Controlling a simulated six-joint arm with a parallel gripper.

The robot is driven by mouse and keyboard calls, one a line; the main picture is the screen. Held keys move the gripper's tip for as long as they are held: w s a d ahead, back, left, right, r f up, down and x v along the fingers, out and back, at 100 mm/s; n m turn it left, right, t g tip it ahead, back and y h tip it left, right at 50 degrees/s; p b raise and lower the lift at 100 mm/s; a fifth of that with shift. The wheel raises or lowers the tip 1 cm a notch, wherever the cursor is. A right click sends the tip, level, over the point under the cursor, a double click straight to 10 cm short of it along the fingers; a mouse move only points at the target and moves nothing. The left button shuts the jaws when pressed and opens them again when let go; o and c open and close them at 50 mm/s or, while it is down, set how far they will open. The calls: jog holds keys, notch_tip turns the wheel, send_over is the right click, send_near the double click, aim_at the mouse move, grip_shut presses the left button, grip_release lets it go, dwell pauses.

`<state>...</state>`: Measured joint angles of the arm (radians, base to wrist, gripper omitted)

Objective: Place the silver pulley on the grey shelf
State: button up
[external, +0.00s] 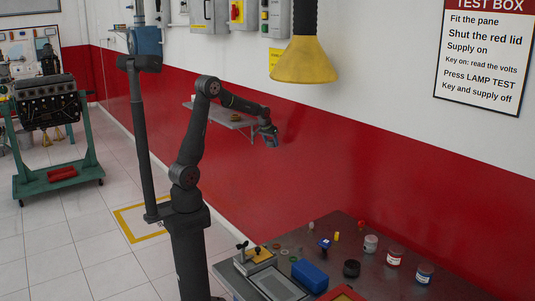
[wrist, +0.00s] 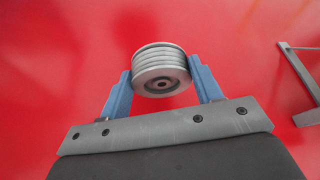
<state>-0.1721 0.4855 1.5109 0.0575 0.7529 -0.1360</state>
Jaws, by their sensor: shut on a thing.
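The silver pulley (wrist: 160,68) is a grooved round part with a dark centre hole. In the wrist view my gripper (wrist: 160,82) is shut on it, one blue finger on each side. In the external view my gripper (external: 270,138) is held out in front of the red wall band, and the pulley is too small to make out there. The grey shelf (external: 222,113) is on the wall behind my arm, to the left of my gripper. My arm hides part of it. In the wrist view a grey bracket-like edge (wrist: 292,75) shows at the right.
A brown round item (external: 236,118) sits on the shelf. Below right is a workbench (external: 335,232) with a blue box (external: 310,275) and several jars and small parts. The space around my gripper looks clear.

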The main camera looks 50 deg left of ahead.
jog(key=a+r+n+y, duration=0.1)
jog(key=a+r+n, duration=0.1)
jog(key=a+r, duration=1.4)
jog(key=s+a+r+n, duration=0.1)
jog(key=s+a+r, duration=0.15)
jog(key=a, duration=0.55)
jog(key=s+a+r+n, duration=0.1)
jog(key=s+a+r, duration=0.15)
jog(key=a, duration=0.45)
send_over(222, 117)
jog(key=shift+g, duration=0.3)
jog(key=f, duration=0.7)
jog(key=shift+s+d+f, duration=0.1)
jog(key=shift+s+d, duration=0.1)
jog(key=shift+d, duration=0.05)
jog(key=shift+a+f, duration=0.3)
jog(key=shift+f, duration=1.9)
jog(key=shift+f, duration=0.15)
jog(key=o, duration=1.3)
